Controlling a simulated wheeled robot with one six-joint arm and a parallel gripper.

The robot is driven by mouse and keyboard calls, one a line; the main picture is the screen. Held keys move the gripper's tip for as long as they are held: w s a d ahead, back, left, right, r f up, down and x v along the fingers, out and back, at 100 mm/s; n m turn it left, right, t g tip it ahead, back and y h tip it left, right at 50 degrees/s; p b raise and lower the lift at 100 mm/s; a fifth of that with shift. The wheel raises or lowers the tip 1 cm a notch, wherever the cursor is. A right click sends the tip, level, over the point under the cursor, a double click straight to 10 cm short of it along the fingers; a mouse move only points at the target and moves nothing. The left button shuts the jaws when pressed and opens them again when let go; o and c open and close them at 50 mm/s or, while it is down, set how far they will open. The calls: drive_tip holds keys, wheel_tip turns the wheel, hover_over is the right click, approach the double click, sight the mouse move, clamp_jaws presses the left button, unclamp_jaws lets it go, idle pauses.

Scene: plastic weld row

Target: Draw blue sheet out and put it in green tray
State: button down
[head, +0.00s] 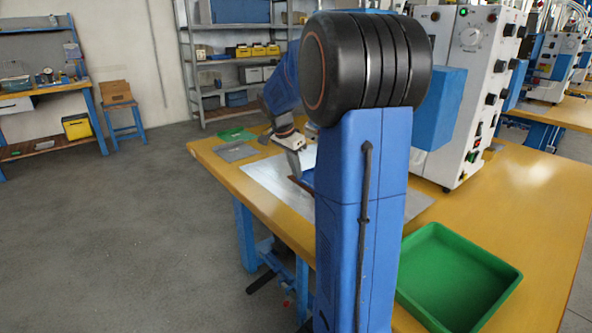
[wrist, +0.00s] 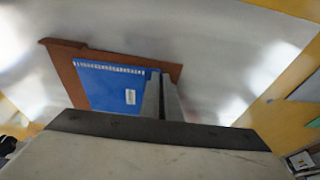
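The blue sheet (wrist: 112,86) lies flat on a larger brown sheet (wrist: 66,66) in the wrist view. It has a white scale along its far edge and a small white label. Both lie on a shiny metal plate (wrist: 225,60). My gripper (wrist: 163,80) reaches down over the right edge of the blue sheet, its fingers close together. Whether they pinch that edge is hidden. In the head view my gripper (head: 297,172) is low over the metal plate (head: 265,178), and my arm hides most of the sheets. The green tray (head: 455,280) is empty, at the table's near right.
The yellow table (head: 535,200) carries a white machine (head: 478,90) behind my arm. A grey piece (head: 236,151) and a flat green piece (head: 236,134) lie at the far left corner. The tabletop right of the tray is clear.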

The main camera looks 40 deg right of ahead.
drive_tip(key=shift+r, duration=0.6)
drive_tip(key=shift+d+r, duration=0.1)
drive_tip(key=shift+d, duration=0.05)
idle(0.4)
